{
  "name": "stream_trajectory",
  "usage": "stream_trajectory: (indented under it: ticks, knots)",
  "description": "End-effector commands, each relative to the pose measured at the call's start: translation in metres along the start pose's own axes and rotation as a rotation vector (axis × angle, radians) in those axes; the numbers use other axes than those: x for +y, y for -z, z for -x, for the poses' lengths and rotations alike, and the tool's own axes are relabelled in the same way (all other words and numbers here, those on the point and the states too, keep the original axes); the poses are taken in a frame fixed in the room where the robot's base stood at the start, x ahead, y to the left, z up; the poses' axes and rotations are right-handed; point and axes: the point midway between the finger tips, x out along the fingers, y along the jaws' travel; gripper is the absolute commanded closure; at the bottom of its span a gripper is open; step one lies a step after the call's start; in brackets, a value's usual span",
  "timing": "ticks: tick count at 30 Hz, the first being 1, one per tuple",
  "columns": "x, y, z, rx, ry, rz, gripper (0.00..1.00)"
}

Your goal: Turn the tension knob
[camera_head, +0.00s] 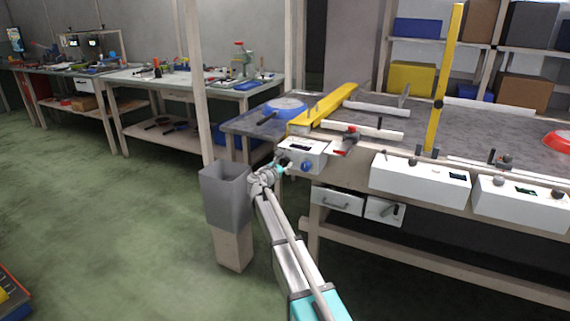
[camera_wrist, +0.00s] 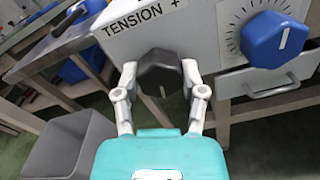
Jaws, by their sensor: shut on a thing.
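The tension knob (camera_wrist: 160,74) is dark and faceted, with a white mark line on its front edge. It sits on a white control box (camera_wrist: 195,22), below the label "TENSION +". My gripper (camera_wrist: 160,82) has one finger on each side of the knob and is shut on it. In the head view my gripper (camera_head: 279,165) reaches the left part of the white box (camera_head: 312,149); the knob is mostly hidden there. A blue knob (camera_wrist: 274,40) with a white line sits right of it on the same box, inside a ring of dial marks; the head view shows it too (camera_head: 307,166).
A grey bin (camera_head: 226,196) stands just left of my gripper. Drawers (camera_head: 337,201) lie below the box. Other white boxes (camera_head: 420,180) line the bench front to the right.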

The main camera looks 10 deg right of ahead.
Motion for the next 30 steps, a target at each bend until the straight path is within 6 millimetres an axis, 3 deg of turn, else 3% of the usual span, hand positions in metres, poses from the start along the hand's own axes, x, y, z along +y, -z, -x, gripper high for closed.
stream_trajectory:
  ticks: [6,20,21,25,30]
  knots:
    - [-0.0032,-0.0006,0.0002,0.002,0.006,-0.085,0.94]
    - [-0.0037,-0.0006,0.0006,0.002,0.006,-0.104,0.94]
    - [-0.0037,-0.0006,0.0006,0.002,0.006,-0.104,0.39]
    - [-0.0029,-0.0005,0.0006,0.002,0.004,-0.103,0.15]
    - [-0.0017,-0.0003,0.0004,0.002,0.002,-0.102,0.12]
